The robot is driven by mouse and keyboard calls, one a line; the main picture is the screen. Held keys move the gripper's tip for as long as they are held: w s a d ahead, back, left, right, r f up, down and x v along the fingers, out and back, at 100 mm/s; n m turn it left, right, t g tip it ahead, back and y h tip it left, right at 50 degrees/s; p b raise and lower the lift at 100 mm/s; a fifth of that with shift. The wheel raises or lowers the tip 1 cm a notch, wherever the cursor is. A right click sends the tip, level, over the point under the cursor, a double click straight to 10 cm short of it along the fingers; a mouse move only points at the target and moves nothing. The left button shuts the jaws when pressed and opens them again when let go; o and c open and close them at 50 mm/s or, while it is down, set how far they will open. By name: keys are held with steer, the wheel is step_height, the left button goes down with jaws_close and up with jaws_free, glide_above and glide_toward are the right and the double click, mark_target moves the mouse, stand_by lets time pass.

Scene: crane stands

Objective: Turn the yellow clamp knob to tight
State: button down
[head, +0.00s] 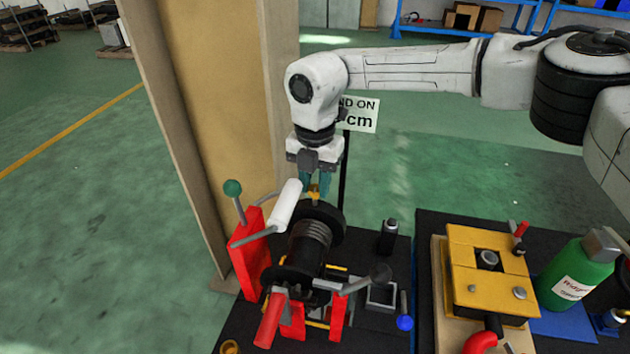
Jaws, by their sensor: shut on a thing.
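The yellow clamp knob (313,192) shows as a small yellow piece at the top of the black winch drum assembly (310,245). My gripper (314,183) points down over it, with its teal fingers shut on the knob. The fingers cover part of the knob, so its turned position cannot be read. The drum sits in a red frame with a white-gripped crank handle (284,206) just left of my fingers.
A red plate with a green-ball lever (233,188) stands at the left. A red-gripped handle (269,320) and a blue-ball lever (404,322) are in front. A yellow block fixture (490,265) and a green bottle (577,272) stand right. A tan post (220,120) rises behind.

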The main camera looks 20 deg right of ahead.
mark_target(315, 188)
stand_by(0.4)
steer(key=c, duration=0.8)
jaws_free()
step_height(315, 188, up, 11)
steer(key=shift+f+b, duration=0.1)
steer(key=shift+b, duration=0.75)
